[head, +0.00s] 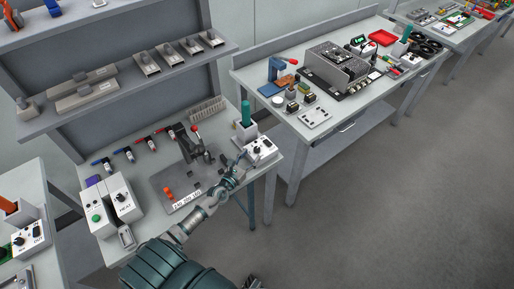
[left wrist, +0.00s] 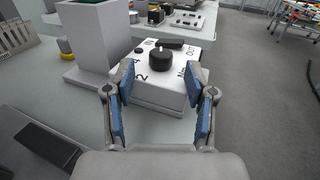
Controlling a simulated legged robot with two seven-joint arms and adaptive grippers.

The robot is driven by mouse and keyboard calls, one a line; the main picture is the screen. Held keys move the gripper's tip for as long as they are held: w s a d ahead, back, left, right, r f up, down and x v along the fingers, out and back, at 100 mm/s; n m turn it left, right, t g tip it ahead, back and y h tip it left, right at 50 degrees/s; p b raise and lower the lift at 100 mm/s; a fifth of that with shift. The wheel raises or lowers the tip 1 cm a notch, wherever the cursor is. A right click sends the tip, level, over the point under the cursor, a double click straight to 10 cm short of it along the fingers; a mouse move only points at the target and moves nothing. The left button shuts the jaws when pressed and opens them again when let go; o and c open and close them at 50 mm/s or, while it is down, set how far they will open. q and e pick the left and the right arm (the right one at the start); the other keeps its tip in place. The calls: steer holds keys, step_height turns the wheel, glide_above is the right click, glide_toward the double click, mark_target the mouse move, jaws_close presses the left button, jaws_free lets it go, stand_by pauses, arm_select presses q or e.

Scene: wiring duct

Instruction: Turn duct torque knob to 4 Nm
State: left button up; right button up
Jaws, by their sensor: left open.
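The torque box (head: 262,150) is a small white box near the right end of the left bench. In the left wrist view the torque box (left wrist: 146,84) shows a black round knob (left wrist: 158,54) on its sloped top, with printed marks including "2", "Nm" and "OUT". I cannot tell clearly which mark the knob points to. My left gripper (head: 241,164) is in front of the box. In the left wrist view its blue-padded fingers (left wrist: 160,82) are open, spread in front of the knob and apart from it. My right gripper is not seen.
A grey holder with a green-handled tool (head: 246,118) stands close behind the box; its pale block (left wrist: 92,45) is left of my fingers. A clamp fixture (head: 192,145) stands left on the bench. Another bench (head: 300,125) lies to the right, with floor between.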

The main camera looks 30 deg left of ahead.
mark_target(255, 151)
arm_select(q)
steer(key=w, duration=0.5)
steer(key=shift+w+d, duration=0.15)
jaws_close()
